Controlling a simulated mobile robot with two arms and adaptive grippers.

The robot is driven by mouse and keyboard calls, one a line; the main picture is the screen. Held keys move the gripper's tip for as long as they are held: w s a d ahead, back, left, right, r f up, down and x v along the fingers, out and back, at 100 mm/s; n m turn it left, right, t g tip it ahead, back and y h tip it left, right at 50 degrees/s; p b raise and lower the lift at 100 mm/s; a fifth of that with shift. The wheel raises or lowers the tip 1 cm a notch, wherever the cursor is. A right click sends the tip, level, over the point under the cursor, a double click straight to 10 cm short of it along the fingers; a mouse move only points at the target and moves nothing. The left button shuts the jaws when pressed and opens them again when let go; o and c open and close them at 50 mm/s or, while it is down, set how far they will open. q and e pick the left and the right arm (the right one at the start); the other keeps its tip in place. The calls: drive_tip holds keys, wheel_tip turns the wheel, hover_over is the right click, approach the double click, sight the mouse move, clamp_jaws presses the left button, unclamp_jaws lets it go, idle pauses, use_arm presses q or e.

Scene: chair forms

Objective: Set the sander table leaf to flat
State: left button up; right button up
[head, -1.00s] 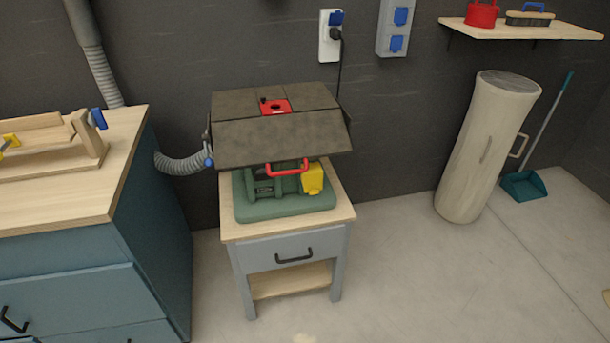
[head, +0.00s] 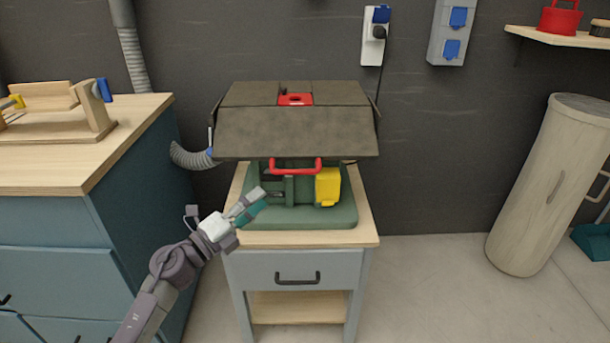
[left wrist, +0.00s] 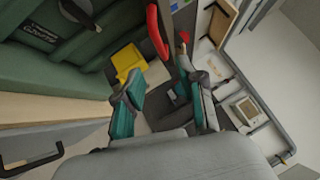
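The sander is a green machine (head: 345,213) with a dark grey-brown table on top. Its front leaf (head: 292,133) slopes down towards me from the flat rear part of the table (head: 332,92). A red handle (head: 282,165) sits at the leaf's lower front edge, and a red bar (left wrist: 157,30) also shows in the left wrist view. My left gripper (head: 262,199) is in front of the sander's left side, below and left of the red handle and apart from it. Its fingers (left wrist: 164,88) are spread and empty in the left wrist view. My right gripper is not in view.
The sander stands on a small grey stand with a wooden top (head: 262,238). A yellow box (head: 328,187) is on the sander's front. A blue workbench (head: 130,180) stands close on the left. A grey hose (head: 192,157) runs to the sander.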

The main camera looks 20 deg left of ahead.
sight(294, 172)
use_arm(q)
drive_tip(key=x, duration=1.2)
clamp_jaws()
